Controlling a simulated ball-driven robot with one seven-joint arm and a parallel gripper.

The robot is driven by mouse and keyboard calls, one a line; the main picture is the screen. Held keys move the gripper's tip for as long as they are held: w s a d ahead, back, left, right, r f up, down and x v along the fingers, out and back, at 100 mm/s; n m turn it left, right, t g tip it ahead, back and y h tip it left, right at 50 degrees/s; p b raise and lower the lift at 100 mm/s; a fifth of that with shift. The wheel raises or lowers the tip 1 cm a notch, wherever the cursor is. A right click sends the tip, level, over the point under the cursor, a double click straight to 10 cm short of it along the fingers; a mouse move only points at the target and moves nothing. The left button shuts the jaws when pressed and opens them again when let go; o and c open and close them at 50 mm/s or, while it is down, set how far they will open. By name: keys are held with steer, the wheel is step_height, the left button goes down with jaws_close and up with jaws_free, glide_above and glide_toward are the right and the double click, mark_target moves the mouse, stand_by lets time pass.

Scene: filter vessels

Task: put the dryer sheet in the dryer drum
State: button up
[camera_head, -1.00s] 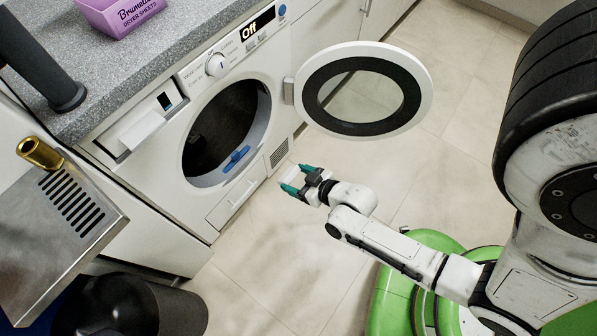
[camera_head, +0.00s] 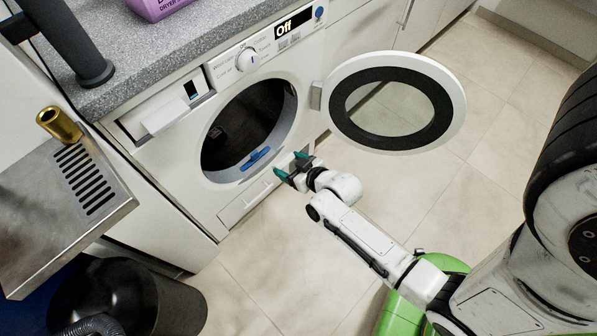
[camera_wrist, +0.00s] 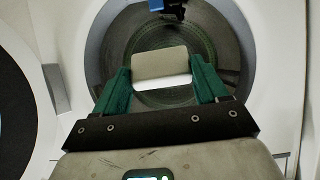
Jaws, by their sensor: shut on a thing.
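The pale dryer sheet (camera_wrist: 160,63) is between the two teal fingers of my gripper (camera_wrist: 162,88) in the wrist view. The gripper is shut on it. Behind the sheet in that view is the open, round dryer drum (camera_wrist: 228,45), ribbed and dark. In the head view my gripper (camera_head: 291,165) is outside the dryer, in front of the lower right of its opening. The drum (camera_head: 235,125) shows dark inside there. The sheet is hard to make out against the white front in the head view.
The round dryer door (camera_head: 455,95) stands open to the right. A blue part (camera_head: 257,158) is at the opening's lower edge. A purple dryer sheet box (camera_head: 155,7) is on the grey counter (camera_head: 150,65). A black bin (camera_head: 180,310) and metal tray (camera_head: 115,210) are at left.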

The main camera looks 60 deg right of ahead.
steer(key=w+r+b+x, duration=0.1)
steer(key=r+b+x, duration=0.1)
steer(key=b+x, duration=1)
steer(key=w+d+r+b+x, duration=0.1)
steer(key=r+b+x, duration=0.2)
steer(key=b+x, duration=0.9)
steer(key=shift+r+x, duration=0.25)
steer(key=shift+x, duration=4.05)
steer(key=shift+w+a, duration=0.1)
steer(key=shift+w, duration=0.1)
steer(key=o, duration=1.1)
steer(key=p+v, duration=0.6)
steer(key=v, duration=0.4)
steer(key=shift+s+a+r, duration=0.15)
steer(key=shift+s+r, duration=0.05)
steer(key=shift+s, duration=0.15)
